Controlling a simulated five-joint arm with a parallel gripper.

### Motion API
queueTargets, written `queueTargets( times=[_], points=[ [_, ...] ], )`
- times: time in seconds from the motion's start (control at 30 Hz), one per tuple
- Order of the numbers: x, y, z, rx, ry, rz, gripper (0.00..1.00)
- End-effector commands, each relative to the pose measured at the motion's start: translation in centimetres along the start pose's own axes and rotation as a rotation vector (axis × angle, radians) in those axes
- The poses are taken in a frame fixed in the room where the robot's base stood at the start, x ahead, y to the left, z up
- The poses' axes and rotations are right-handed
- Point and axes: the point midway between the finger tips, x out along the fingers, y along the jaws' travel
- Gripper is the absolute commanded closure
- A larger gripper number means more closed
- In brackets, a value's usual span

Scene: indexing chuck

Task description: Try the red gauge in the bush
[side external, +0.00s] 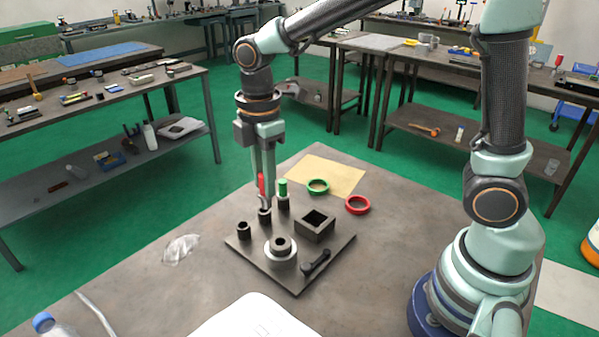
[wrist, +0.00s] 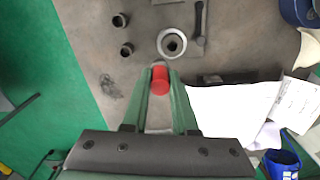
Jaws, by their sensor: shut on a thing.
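My gripper (side external: 263,190) is shut on the red gauge (side external: 262,185) and holds it upright by its red handle. The handle also shows between the fingers in the wrist view (wrist: 160,80). In the side external view the gauge's lower end is at the middle dark post (side external: 264,216); I cannot tell whether it is inside or just above it. The bush (side external: 281,244) sits in a pale round collar on the dark plate (side external: 245,253), nearer the camera. In the wrist view the bush (wrist: 173,44) lies ahead of the gauge.
A green gauge (side external: 283,188) stands in the post beside my gripper. Another post (side external: 244,230) is empty. A square open block (side external: 314,226) and a dark lever (side external: 316,263) are on the plate. Green (side external: 318,186) and red (side external: 357,205) rings lie behind.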

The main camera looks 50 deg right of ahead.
Motion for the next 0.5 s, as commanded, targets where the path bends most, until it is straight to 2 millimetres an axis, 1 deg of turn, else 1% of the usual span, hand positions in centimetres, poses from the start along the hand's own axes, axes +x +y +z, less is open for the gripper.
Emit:
queueTargets(
  times=[0.03,0.1,0.2,0.3,0.5],
  points=[
    [0.6,-0.8,0.2,0.0,0.0,0.0,1.0],
    [1.2,-1.5,0.5,0.0,0.0,0.0,1.0],
    [1.8,-2.2,0.8,0.0,0.0,0.001,1.0],
    [2.0,-2.5,0.9,0.0,0.0,0.001,1.0],
    [2.1,-2.6,0.9,0.0,0.0,0.001,1.0]
  ],
)
